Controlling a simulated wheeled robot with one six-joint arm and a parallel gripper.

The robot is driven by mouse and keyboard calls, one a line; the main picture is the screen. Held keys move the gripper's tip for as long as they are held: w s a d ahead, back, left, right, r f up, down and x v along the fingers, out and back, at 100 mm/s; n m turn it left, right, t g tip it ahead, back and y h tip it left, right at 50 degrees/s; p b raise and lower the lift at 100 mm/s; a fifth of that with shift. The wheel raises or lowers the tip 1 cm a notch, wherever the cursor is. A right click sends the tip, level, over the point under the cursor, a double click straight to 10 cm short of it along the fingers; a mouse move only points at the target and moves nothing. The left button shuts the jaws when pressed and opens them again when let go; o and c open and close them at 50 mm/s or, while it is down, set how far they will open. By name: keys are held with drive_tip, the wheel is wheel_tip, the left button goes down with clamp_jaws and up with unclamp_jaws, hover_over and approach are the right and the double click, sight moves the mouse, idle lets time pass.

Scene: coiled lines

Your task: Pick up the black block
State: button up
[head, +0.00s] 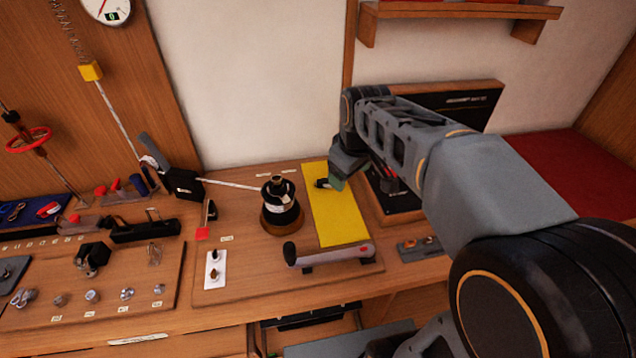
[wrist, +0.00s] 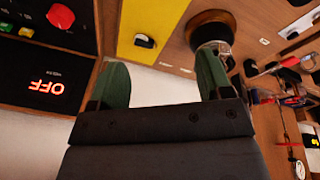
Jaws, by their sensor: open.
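A small dark piece (head: 322,183) lies on the yellow panel (head: 340,222), close to my gripper. In the wrist view it looks black with a pale top (wrist: 145,41), on the yellow panel (wrist: 152,18). I cannot tell for sure whether it is the black block. A larger black block-shaped part (head: 184,186) with a grey lever stands at the left. My gripper (head: 337,181) is over the yellow panel, partly hidden by my arm. In the wrist view its two green fingers (wrist: 163,62) are apart with nothing between them.
A dark spool (head: 281,207) stands left of the yellow panel. A grey-handled bar (head: 330,256) lies along its near end. A control box with a red knob (wrist: 60,16) and an OFF display is beside the panel. A shelf (head: 455,12) hangs above.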

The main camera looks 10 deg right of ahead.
drive_tip(key=w+f+n+g, duration=0.2)
drive_tip(key=w+n, duration=0.4)
drive_tip(key=w, duration=0.5)
drive_tip(key=n, duration=0.6)
hover_over(324, 180)
drive_tip(key=shift+g, duration=0.4)
drive_tip(key=f, duration=1.2)
drive_tip(key=shift+s+a+f, duration=0.15)
drive_tip(key=shift+s+f, duration=0.1)
drive_tip(key=shift+f, duration=0.05)
drive_tip(key=shift+w+f+p, duration=0.15)
drive_tip(key=shift+f+p, duration=0.45)
drive_tip(key=shift+f, duration=2.5)
drive_tip(key=shift+c, duration=0.4)
drive_tip(key=c, duration=1.2)
